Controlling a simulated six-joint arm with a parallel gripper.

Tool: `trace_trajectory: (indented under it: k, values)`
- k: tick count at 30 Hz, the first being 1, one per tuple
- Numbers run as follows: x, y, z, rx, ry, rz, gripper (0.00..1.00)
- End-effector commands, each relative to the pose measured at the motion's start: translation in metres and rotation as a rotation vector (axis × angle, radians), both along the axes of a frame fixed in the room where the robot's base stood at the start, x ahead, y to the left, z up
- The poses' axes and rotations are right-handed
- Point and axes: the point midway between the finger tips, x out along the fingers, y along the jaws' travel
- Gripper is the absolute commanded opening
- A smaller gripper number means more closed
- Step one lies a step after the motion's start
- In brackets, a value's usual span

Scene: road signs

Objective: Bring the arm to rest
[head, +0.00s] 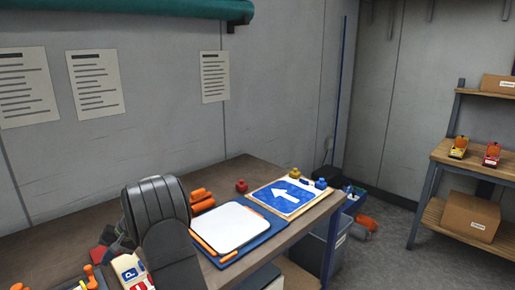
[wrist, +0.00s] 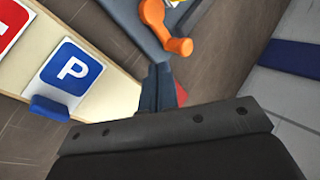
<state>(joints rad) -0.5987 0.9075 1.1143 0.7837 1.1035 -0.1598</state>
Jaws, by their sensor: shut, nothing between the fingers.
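My gripper (wrist: 160,82) shows in the wrist view with its dark fingers together and nothing between them. It is over the wooden bench, beside a pale board (wrist: 95,110) with a blue "P" sign (wrist: 71,69) and a red sign (wrist: 12,22). In the head view my dark arm rises in front of the bench (head: 300,232) and hides part of it. I cannot make out the fingertips clearly in the head view.
An orange-handled item (wrist: 178,44) lies close to the fingers. A white board on a blue tray (head: 265,236) and a blue arrow sign (head: 283,198) lie on the bench to the right of my arm. Shelves (head: 478,157) stand at the far right.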

Motion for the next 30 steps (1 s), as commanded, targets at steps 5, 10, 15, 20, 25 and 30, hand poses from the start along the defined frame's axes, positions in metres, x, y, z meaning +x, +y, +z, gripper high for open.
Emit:
trace_trajectory:
  k: [5, 10, 15, 20, 25, 30]
  values:
    - [-0.005, -0.009, 0.001, 0.0, 0.0, -0.135, 0.0]
    - [-0.01, -0.017, 0.001, 0.0, -0.001, -0.271, 0.0]
    - [-0.016, -0.024, 0.001, 0.0, 0.0, -0.404, 0.0]
    - [-0.02, -0.029, 0.001, 0.0, 0.0, -0.506, 0.0]
    - [-0.023, -0.031, 0.0, 0.0, 0.0, -0.568, 0.0]
    - [-0.024, -0.032, 0.0, 0.0, 0.0, -0.588, 0.0]
